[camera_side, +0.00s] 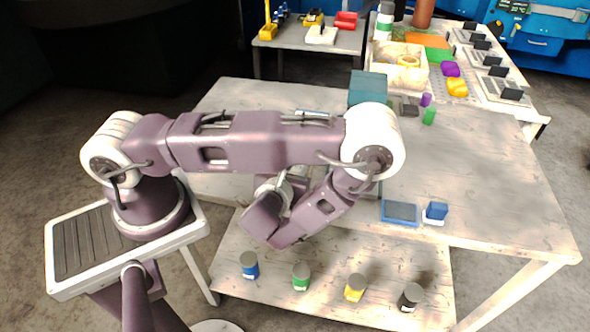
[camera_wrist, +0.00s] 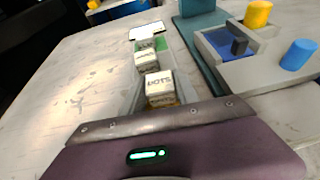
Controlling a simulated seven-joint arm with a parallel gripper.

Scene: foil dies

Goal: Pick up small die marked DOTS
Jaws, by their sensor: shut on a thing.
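In the wrist view, a small white die (camera_wrist: 158,84) with dark lettering on the face toward me, apparently DOTS seen upside down, sits right at the front edge of my gripper (camera_wrist: 162,101). My gripper is shut on this die; its fingertips are mostly hidden behind the gripper body. A second white die (camera_wrist: 146,62) with dark marks lies just beyond, in a narrow pale tray (camera_wrist: 168,62). A green patch shows at the tray's far end. In the side view my arm hides the dice and most of the tray.
A teal block (camera_side: 369,88) stands at the table's back. The wrist view shows a grey holder (camera_wrist: 222,44), a blue cylinder (camera_wrist: 298,55) and a yellow cylinder (camera_wrist: 258,14) to the right. The table's right side is clear.

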